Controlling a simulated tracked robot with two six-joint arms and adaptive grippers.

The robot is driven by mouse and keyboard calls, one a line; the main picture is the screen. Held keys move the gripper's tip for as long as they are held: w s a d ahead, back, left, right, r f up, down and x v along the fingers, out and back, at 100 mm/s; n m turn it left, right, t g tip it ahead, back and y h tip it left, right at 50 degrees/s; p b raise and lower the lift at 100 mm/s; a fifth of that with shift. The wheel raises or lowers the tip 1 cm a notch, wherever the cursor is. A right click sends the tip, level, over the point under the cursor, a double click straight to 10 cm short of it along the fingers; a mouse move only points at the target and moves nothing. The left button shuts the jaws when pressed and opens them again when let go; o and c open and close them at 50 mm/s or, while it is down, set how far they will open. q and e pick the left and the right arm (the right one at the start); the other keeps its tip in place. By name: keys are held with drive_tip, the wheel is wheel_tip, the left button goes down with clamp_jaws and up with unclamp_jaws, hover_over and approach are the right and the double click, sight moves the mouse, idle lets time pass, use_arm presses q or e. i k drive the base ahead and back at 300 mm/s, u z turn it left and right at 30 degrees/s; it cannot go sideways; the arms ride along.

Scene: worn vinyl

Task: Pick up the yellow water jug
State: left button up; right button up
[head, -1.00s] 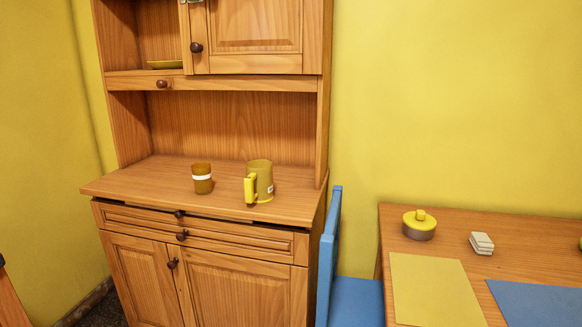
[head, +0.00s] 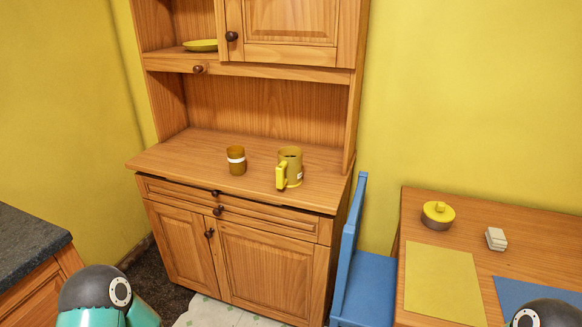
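The yellow water jug (head: 292,164) stands upright on the wooden hutch's counter, towards its right side. Its bright yellow handle (head: 281,177) faces the front left. A brown cup with a white band (head: 236,160) stands to its left, apart from it. Parts of my own arms show at the bottom left and bottom right edges, well short of the jug. Neither of my grippers is in view.
The hutch counter (head: 190,150) is clear around the jug and cup. A blue chair (head: 367,285) stands right of the hutch, beside a table (head: 480,215) with a yellow-lidded pot (head: 438,214). A dark countertop (head: 25,240) is at the left.

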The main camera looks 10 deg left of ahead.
sight(289, 172)
drive_tip(key=u, duration=0.1)
drive_tip(key=i, duration=1.05)
drive_tip(key=u, duration=0.6)
